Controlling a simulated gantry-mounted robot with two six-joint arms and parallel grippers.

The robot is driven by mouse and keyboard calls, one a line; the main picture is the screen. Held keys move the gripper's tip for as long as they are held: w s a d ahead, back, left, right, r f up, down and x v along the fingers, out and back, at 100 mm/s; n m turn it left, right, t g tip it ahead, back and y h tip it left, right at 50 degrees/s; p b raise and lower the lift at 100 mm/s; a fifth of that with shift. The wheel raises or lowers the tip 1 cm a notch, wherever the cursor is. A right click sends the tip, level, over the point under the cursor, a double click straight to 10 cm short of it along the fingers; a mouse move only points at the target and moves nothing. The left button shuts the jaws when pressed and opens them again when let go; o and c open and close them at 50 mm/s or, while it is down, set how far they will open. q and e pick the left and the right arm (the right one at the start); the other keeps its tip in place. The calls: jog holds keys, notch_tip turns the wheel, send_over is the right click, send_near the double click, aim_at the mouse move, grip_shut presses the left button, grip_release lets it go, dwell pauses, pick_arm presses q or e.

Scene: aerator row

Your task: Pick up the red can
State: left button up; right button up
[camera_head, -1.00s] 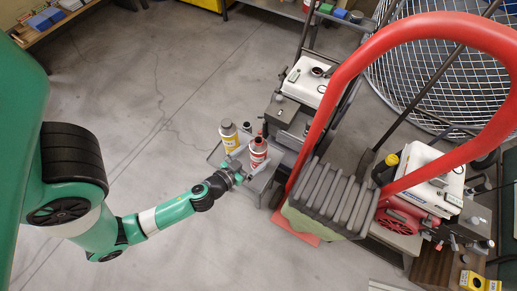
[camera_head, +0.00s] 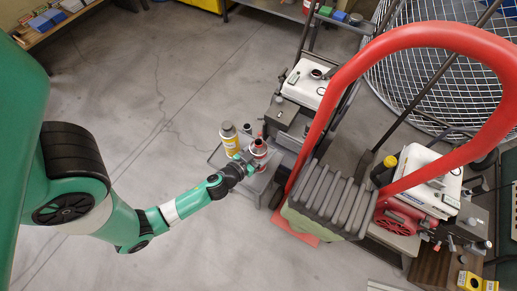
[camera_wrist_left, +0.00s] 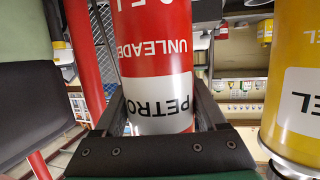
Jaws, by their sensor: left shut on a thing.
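The red can (camera_head: 259,148), with a white band, stands upright beside a yellow can (camera_head: 229,139) over a small grey stand (camera_head: 262,186). My left gripper (camera_head: 249,162) reaches it from the lower left and is shut on it. In the left wrist view the red can (camera_wrist_left: 157,55) fills the middle between the dark fingers of the gripper (camera_wrist_left: 160,108). Its lettering reads "UNLEADED" and "PETRO". The fingers and wrist hide part of the can in the head view. I cannot tell whether its base touches the stand. My right gripper is not in view.
The yellow can stands close by, also at the right of the left wrist view (camera_wrist_left: 300,90). A large red curved handle (camera_head: 318,120) and machines with white tops (camera_head: 308,82) stand right of the cans. Open concrete floor (camera_head: 130,95) lies to the left.

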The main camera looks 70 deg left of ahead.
pick_arm(q)
jog(key=c, duration=0.4)
jog(key=shift+c, duration=0.2)
jog(key=shift+r, duration=0.1)
